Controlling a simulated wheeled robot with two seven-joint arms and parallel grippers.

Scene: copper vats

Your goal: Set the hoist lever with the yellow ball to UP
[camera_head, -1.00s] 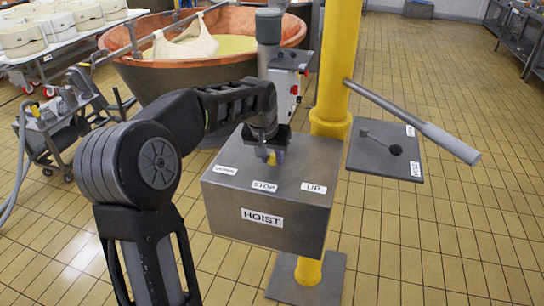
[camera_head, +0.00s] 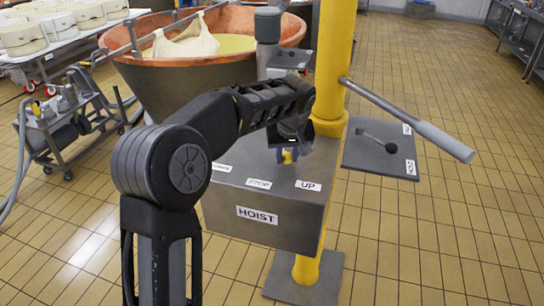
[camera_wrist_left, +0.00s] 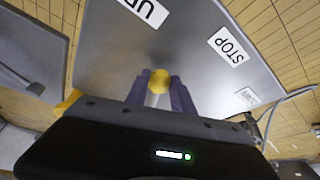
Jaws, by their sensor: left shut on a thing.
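The hoist box (camera_head: 262,200) is a grey box on a yellow post, marked HOIST on its front. Its top carries the labels DOWN (camera_head: 222,168), STOP (camera_head: 258,183) and UP (camera_head: 308,185). My left gripper (camera_head: 287,154) is over the box top, shut on the lever with the yellow ball (camera_head: 288,157). In the left wrist view the yellow ball (camera_wrist_left: 158,78) sits between the two fingers, with the UP label (camera_wrist_left: 145,10) and STOP label (camera_wrist_left: 228,45) beyond it. The ball stands on the UP side of STOP. The lever's slot is hidden. My right gripper is not in view.
A yellow post (camera_head: 333,60) rises right behind the box. A long grey-handled lever (camera_head: 440,138) and a plate with a black-knobbed lever (camera_head: 380,155) are to the right. A copper vat (camera_head: 180,85) stands behind. The tiled floor at right is clear.

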